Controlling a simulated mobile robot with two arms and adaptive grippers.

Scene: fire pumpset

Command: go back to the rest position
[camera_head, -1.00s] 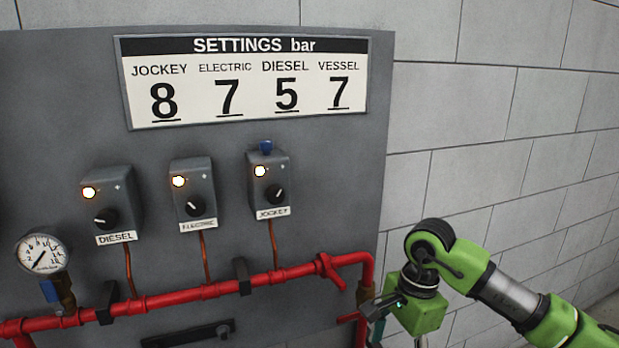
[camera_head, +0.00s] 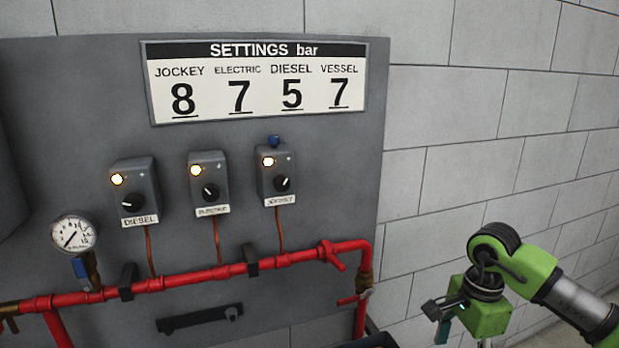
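My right arm comes in from the right edge, green and black, in front of the block wall. Its gripper (camera_head: 437,318) hangs at the lower right, clear of the panel and the red pipe. Only a small dark part of it shows, so I cannot tell whether it is open or shut. My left gripper is not in view. The grey panel (camera_head: 330,160) bears the diesel box (camera_head: 135,192), the electric box (camera_head: 209,184) and the jockey box (camera_head: 276,176), each with a lit lamp and a black knob.
A red pipe (camera_head: 205,276) runs along the panel's lower part, with a red valve handle (camera_head: 330,255) at right. A pressure gauge (camera_head: 73,234) is at left. The settings sign (camera_head: 258,82) is at the top. Open room lies before the block wall (camera_head: 450,190).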

